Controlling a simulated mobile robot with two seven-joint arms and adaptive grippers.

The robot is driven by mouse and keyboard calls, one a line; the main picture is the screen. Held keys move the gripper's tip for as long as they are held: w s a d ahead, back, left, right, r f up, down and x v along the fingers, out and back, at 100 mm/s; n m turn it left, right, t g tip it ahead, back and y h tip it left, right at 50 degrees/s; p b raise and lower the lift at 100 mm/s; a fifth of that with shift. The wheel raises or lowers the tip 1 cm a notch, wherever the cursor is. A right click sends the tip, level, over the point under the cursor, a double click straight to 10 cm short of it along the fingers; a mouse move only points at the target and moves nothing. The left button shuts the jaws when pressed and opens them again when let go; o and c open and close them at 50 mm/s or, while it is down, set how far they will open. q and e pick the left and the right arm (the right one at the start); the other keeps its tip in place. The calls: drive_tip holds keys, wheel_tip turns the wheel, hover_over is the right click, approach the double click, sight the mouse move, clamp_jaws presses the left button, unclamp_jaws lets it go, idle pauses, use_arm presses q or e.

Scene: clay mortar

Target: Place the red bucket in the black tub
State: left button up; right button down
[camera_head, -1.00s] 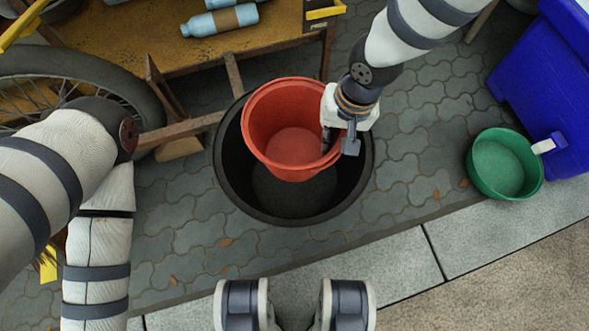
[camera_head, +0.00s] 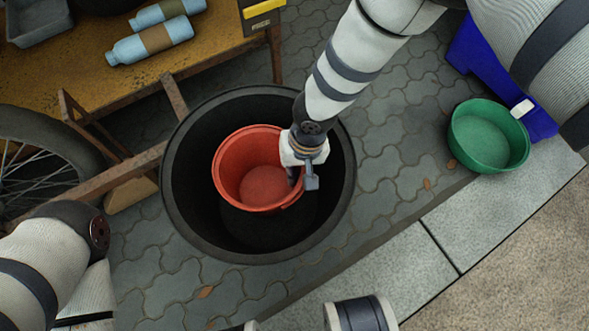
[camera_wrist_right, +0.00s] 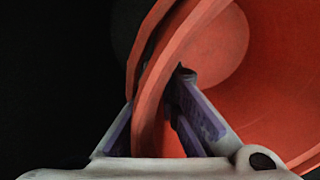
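The red bucket (camera_head: 228,165) is inside the opening of the black tub (camera_head: 180,190) in the head view, upright or nearly so. Whether its base touches the tub floor I cannot tell. My right gripper (camera_head: 303,176) is at the bucket's right rim. In the right wrist view the two fingers of that gripper (camera_wrist_right: 165,115) stand on either side of the rim of the bucket (camera_wrist_right: 285,75), closed on its wall. My left arm shows at the lower left of the head view, but its gripper is out of view.
A rusty cart (camera_head: 90,75) with blue bottles (camera_head: 150,40) stands behind the tub, its wheel (camera_head: 40,150) at the left. A green basin (camera_head: 488,138) and a blue bin (camera_head: 475,50) are at the right. Paving between tub and basin is clear.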

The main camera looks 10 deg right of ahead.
use_arm(q)
drive_tip(key=shift+f, duration=0.15)
use_arm(e)
drive_tip(key=shift+f, duration=0.65)
drive_tip(key=c, duration=1.8)
unclamp_jaws()
